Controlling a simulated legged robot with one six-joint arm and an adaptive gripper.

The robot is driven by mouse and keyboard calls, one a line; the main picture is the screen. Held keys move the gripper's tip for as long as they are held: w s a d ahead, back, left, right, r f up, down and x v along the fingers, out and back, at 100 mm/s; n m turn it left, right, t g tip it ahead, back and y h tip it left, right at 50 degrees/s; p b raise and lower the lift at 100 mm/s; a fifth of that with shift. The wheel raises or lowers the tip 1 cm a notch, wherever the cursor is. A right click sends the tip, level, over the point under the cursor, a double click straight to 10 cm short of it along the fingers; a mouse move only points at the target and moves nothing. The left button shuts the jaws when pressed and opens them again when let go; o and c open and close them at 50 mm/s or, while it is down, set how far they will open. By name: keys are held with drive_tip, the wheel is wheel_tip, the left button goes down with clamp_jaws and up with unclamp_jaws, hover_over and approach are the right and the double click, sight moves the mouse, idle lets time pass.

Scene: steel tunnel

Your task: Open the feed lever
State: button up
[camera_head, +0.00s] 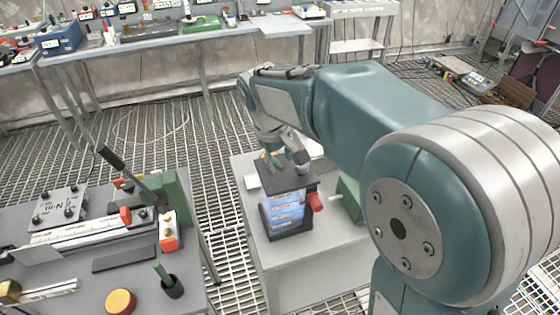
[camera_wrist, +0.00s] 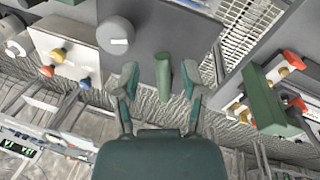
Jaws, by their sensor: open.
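A green rod-like handle (camera_wrist: 163,72), which looks like the feed lever, stands out from a dark grey panel (camera_wrist: 190,30) in the wrist view. My gripper (camera_wrist: 160,84) is open, with one finger on each side of the handle and visible gaps between. I cannot tell how deep the handle sits between the fingers. In the head view my gripper (camera_head: 272,160) is above the dark box (camera_head: 290,217) with blue lit panels. The arm and gripper hide the handle there.
A round grey knob (camera_wrist: 116,36) and a plate with coloured knobs (camera_wrist: 63,60) lie left of the handle. A green block (camera_wrist: 263,100) is at right. In the head view a red knob (camera_head: 316,202) juts from the box, and a crowded bench (camera_head: 95,235) stands left.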

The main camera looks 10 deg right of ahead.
drive_tip(key=shift+f, duration=0.45)
drive_tip(key=shift+a, duration=0.1)
clamp_jaws()
